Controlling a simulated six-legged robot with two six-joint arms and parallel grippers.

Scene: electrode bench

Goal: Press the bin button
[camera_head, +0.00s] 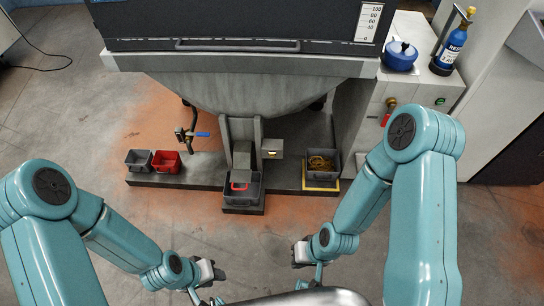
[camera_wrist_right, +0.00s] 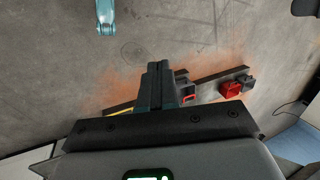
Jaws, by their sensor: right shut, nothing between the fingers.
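A green button (camera_head: 440,101) shows on the pale cabinet at the right; I cannot tell which is the bin button. My right gripper (camera_head: 298,254) is low in front of the bench, apart from both. In the right wrist view its fingers (camera_wrist_right: 158,82) are together with nothing between them. My left gripper (camera_head: 212,272) is low in front too, empty-looking, its jaw opening unclear.
A grey bin with a red handle (camera_head: 241,189) stands below the chute (camera_head: 241,140). A red bin (camera_head: 167,162) and grey bin (camera_head: 138,161) stand left, and a bin with yellowish contents (camera_head: 320,164) right. A blue pot (camera_head: 400,57) and blue cylinder (camera_head: 450,45) top the cabinet. Floor in front is clear.

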